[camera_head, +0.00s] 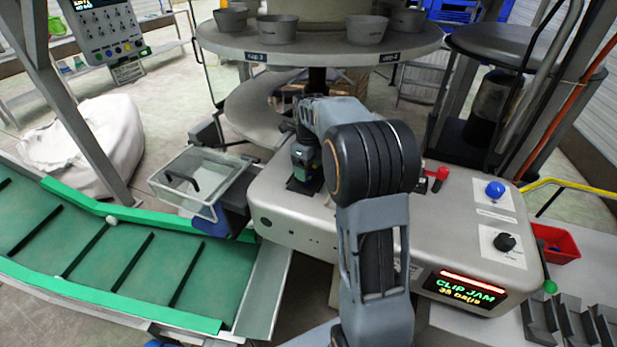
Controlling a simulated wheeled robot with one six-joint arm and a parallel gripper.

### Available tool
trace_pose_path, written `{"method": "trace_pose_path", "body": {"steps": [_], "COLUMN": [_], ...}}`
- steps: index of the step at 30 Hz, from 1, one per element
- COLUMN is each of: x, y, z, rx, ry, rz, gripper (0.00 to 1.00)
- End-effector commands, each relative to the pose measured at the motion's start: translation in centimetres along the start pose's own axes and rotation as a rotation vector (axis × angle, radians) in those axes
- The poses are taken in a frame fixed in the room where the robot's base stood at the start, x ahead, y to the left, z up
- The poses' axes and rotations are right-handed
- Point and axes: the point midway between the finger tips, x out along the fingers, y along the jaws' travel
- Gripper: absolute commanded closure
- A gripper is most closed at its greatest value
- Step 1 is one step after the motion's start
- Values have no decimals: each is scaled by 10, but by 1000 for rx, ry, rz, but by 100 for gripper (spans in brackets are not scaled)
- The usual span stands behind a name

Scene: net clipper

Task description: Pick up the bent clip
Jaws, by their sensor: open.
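I cannot make out the bent clip for certain. A dark bent piece (181,179) shows at the left side of a clear-walled bin (218,165), but I cannot tell whether it is the clip. My gripper (304,183) points down over the left part of the pale machine housing (280,213), to the right of the bin. It is open. The fingertips are small and dark here, and I see nothing held between them. My own arm hides the middle of the housing.
A green cleated conveyor (170,270) with a small white lump (111,220) runs at left. A round table (310,48) with several grey cups stands behind. The housing carries a red handle (437,178), a blue button (495,190) and a "CLIP JAM" display (466,290).

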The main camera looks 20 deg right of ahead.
Motion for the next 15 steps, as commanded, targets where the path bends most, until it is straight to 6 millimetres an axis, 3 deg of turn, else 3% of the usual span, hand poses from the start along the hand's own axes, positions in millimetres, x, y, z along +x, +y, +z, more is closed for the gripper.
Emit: {"method": "trace_pose_path", "body": {"steps": [6, 15], "x": [25, 30], "y": [1, 1], "z": [0, 0], "rx": [-1, -1], "ry": [1, -1], "rz": [1, 0], "gripper": [26, 26]}}
